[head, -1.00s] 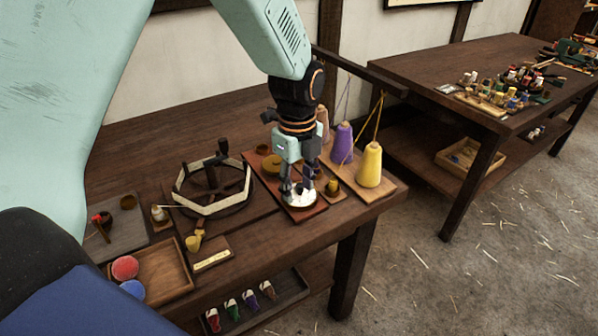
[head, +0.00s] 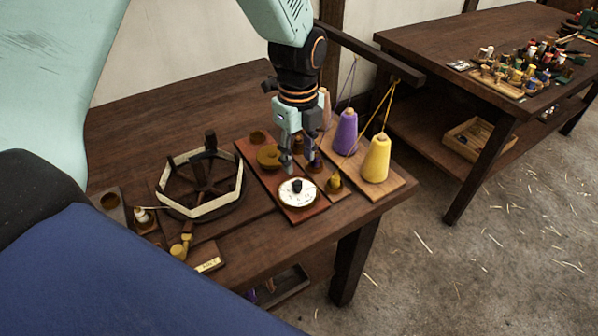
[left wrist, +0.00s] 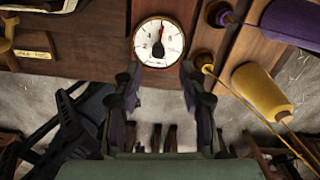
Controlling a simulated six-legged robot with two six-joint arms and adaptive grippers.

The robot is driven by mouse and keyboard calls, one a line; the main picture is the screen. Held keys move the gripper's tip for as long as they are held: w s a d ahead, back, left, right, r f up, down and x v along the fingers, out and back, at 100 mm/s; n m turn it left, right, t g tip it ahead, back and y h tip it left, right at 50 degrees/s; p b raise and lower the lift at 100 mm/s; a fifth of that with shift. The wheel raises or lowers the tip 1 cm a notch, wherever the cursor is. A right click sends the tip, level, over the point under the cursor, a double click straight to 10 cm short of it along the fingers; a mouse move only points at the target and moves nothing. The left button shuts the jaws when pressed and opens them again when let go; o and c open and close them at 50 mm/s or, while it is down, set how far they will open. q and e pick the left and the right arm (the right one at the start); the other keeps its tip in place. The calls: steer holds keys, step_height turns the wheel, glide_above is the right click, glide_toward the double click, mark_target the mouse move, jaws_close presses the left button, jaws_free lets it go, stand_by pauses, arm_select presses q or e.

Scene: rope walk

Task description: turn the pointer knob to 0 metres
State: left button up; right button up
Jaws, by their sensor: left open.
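The white round dial (head: 297,192) has a brass-coloured rim and sits on a reddish-brown board on the bench. The black pointer knob (head: 297,186) stands at its middle. In the left wrist view the dial (left wrist: 145,54) is near the top, and the knob (left wrist: 158,50) has its narrow end toward the top of the picture, near a small red mark. The dial's figures are too small to read. My left gripper (head: 299,163) is open and empty, just behind and above the dial, clear of the knob. My right gripper is not in view.
A yellow spool (head: 376,160) and a purple spool (head: 345,132) stand close on the right, with yarn running up. The bench's front edge lies close to the dial.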

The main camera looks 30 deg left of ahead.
mark_target(297, 182)
arm_select(q)
step_height(297, 182, down, 5)
steer(key=shift+s+a+f+b, duration=0.15)
steer(key=shift+f+b, duration=0.05)
steer(key=shift+b, duration=0.15)
steer(key=shift+d+f, duration=0.2)
steer(key=shift+f, duration=0.3)
steer(key=shift+a, duration=0.1)
jaws_close()
